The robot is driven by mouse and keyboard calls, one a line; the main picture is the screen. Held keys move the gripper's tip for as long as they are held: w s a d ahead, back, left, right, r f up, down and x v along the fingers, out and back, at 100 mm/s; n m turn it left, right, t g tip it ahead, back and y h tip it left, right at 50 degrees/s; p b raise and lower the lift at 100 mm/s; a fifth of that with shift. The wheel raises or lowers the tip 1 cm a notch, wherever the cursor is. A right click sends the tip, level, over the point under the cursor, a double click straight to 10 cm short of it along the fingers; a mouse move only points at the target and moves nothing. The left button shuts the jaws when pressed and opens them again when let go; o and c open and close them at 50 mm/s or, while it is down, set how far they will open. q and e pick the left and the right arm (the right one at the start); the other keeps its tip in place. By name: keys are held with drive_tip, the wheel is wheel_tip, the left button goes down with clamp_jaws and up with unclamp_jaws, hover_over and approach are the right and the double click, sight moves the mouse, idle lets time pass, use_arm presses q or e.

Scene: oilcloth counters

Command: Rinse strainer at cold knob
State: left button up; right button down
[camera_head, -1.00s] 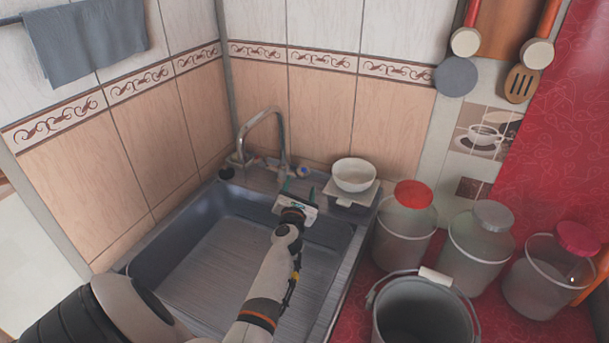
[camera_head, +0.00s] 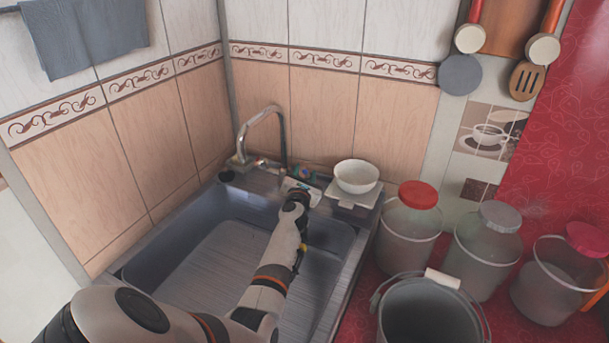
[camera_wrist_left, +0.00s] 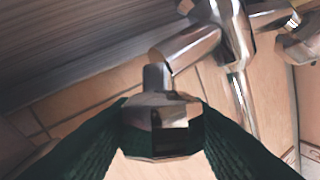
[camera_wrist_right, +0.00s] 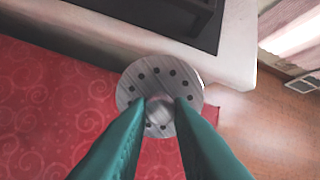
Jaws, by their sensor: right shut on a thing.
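The chrome faucet (camera_head: 279,130) stands at the sink's back edge. The cold knob (camera_wrist_left: 160,125) is a faceted chrome knob, between the two dark green fingers of my left gripper (camera_wrist_left: 165,112) in the left wrist view. The left gripper is open, with a finger on each side of the knob. In the head view its fingertips are right of the spout's base and largely hide the knob. The strainer (camera_wrist_right: 133,92), a round grey metal disc with a ring of holes, is in the right wrist view. My right gripper (camera_wrist_right: 160,108) is shut on its middle. The strainer is not in the head view.
The sink basin (camera_head: 215,265) is empty. A white bowl (camera_head: 356,177) sits on a small stand right of the faucet. Several jars with lids and a grey bucket (camera_head: 425,315) crowd the red counter at right. A pale counter edge (camera_wrist_right: 237,45) is close beside the strainer.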

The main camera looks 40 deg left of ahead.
use_arm(q)
drive_tip(key=c, duration=0.4)
drive_tip(key=shift+o, duration=0.2)
drive_tip(key=shift+r+p, duration=0.15)
drive_tip(key=shift+p, duration=0.2)
use_arm(e)
drive_tip(key=shift+r, duration=0.35)
use_arm(q)
drive_tip(key=m+h+p, duration=0.1)
drive_tip(key=p, duration=0.1)
drive_tip(key=m+t+h+p, duration=0.1)
drive_tip(key=m+h+p, duration=0.1)
drive_tip(key=p, duration=0.1)
drive_tip(key=shift+a+r, duration=0.1)
drive_tip(key=shift+r, duration=0.1)
use_arm(e)
wheel_tip(320, 180, up, 5)
drive_tip(key=shift+f, duration=0.1)
use_arm(q)
drive_tip(key=shift+f+m+h+p, duration=0.3)
drive_tip(key=shift+m+h, duration=0.2)
drive_tip(key=shift+h, duration=0.2)
use_arm(e)
drive_tip(key=shift+r, duration=0.35)
use_arm(q)
drive_tip(key=o, duration=1)
